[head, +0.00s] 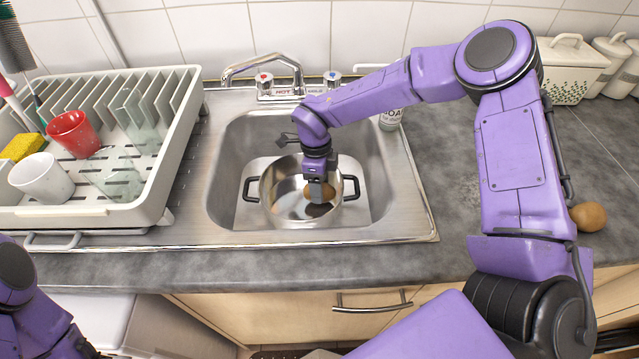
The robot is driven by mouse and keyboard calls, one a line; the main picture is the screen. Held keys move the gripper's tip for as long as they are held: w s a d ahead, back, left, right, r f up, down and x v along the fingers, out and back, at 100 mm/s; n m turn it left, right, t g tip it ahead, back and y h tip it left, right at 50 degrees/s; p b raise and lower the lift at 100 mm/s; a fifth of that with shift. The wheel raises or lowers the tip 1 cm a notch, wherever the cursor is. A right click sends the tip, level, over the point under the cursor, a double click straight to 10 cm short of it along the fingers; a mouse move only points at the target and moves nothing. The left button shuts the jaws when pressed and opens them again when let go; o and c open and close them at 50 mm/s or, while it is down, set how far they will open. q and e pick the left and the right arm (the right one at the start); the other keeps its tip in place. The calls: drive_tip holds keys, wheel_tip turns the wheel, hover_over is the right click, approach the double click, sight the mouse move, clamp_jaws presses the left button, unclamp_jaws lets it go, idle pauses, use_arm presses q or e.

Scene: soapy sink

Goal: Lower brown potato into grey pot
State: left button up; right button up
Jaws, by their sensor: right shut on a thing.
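The grey pot (275,203) is a shiny metal pot with two dark side handles, standing in the sink basin. A brown potato (329,191) shows inside the pot's outline, at the fingertips of my right gripper (318,190). My right gripper points down over the pot and is shut on this potato, partly covering it. I cannot tell whether the potato touches the pot's bottom. Of my left arm only a part shows at the lower left; its gripper is out of view.
Another brown potato (588,216) lies on the counter at the right, beside my right arm. A faucet (262,72) stands behind the sink (400,190). A white dish rack (160,190) with cups fills the left.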

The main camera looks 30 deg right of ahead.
drive_tip(key=shift+f+b, duration=0.3)
drive_tip(key=shift+f, duration=0.3)
idle(0.6)
drive_tip(key=o, duration=1.2)
drive_tip(key=shift+o, duration=0.2)
